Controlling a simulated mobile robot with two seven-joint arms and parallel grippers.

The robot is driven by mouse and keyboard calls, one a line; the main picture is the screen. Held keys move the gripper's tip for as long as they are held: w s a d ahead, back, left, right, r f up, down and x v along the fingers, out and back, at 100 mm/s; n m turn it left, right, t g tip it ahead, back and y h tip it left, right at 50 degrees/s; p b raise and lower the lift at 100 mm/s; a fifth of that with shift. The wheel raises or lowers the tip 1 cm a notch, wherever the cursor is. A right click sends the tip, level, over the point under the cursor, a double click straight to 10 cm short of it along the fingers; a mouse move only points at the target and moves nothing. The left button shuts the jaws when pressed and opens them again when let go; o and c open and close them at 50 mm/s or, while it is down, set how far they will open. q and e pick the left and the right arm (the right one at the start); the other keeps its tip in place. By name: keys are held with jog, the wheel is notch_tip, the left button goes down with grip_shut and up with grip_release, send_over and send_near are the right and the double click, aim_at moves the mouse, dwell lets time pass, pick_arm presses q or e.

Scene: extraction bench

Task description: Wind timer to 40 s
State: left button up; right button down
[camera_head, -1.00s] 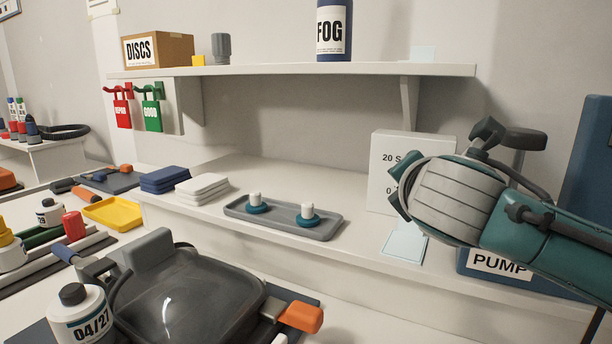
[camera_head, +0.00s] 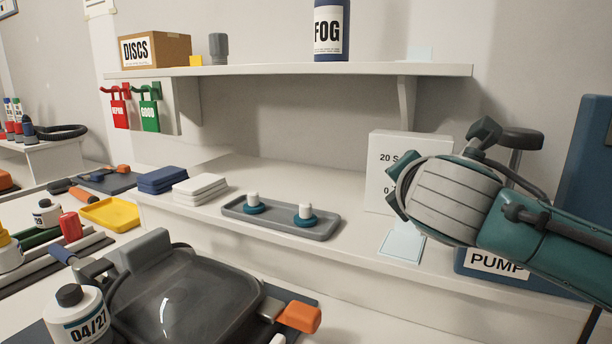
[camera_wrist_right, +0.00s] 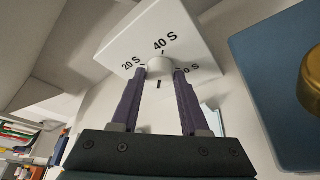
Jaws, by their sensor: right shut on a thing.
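The timer (camera_head: 384,145) is a white box standing on the bench at the right, partly hidden behind my right arm. In the right wrist view its face (camera_wrist_right: 190,35) shows the marks 20 S at left, 40 S at top and another label at right, partly covered by a finger. A pale round knob (camera_wrist_right: 160,65) sits in the middle of the face. My right gripper (camera_wrist_right: 159,75) is shut on the knob, one finger on each side. A short dark line shows below the knob; I cannot tell what the knob points to. My left gripper is not in view.
A blue box marked PUMP (camera_head: 497,264) stands under my right arm. A grey tray (camera_head: 330,228) with two white-topped pieces lies left of the timer. A pale blue card (camera_head: 402,246) lies before the timer. A shelf (camera_head: 285,72) runs above.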

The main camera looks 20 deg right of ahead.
dwell(0.3)
jog(key=shift+c, duration=2.1)
grip_release()
jog(key=p+v, duration=0.1)
jog(key=v, duration=0.9)
